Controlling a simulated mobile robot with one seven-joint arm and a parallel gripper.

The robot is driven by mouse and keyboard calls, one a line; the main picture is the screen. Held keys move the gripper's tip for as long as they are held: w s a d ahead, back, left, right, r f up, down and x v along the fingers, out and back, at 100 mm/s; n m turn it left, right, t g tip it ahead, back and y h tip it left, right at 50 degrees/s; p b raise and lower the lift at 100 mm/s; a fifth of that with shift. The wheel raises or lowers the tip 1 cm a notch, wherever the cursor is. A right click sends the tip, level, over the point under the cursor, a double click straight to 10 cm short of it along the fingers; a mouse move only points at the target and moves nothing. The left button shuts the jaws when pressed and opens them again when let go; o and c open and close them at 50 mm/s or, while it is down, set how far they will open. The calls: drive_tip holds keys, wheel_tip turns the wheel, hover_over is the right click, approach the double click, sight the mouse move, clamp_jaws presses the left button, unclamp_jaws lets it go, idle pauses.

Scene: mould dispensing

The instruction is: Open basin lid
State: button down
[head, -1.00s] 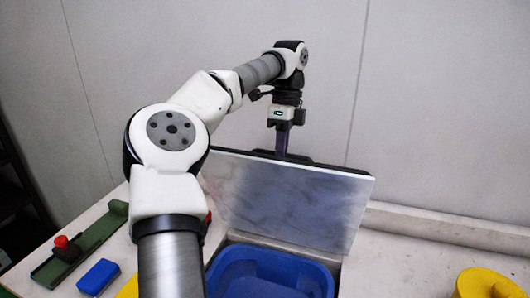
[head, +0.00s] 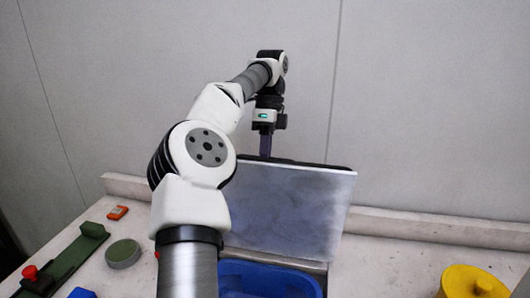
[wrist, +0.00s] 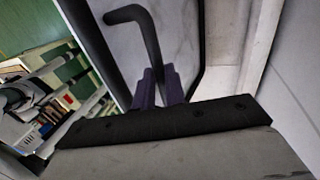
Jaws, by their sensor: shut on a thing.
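The basin lid (head: 285,210) is a grey metal plate with a dark top edge. In the head view it stands raised, near upright, behind the blue basin (head: 268,276), whose opening is partly cut off by the picture's bottom edge. My gripper (head: 265,154) points down at the lid's top edge. In the wrist view its purple fingers (wrist: 160,88) are shut on the lid's bent black handle (wrist: 148,45). The fingertips' exact contact is partly hidden.
A green rail with a red knob (head: 31,271), a round green piece (head: 123,253), an orange block (head: 117,212) and a blue block (head: 82,293) lie at the left. A yellow round thing (head: 474,281) stands at the right. The wall is close behind the lid.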

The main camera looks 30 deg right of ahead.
drive_tip(key=c, duration=1.7)
unclamp_jaws()
drive_tip(key=shift+w+f, duration=0.1)
drive_tip(key=shift+f, duration=0.4)
drive_tip(key=shift+o, duration=1.2)
drive_tip(key=shift+w+d, duration=0.15)
drive_tip(key=shift+w, duration=0.05)
drive_tip(key=shift+s+r, duration=0.1)
drive_tip(key=shift+r, duration=0.1)
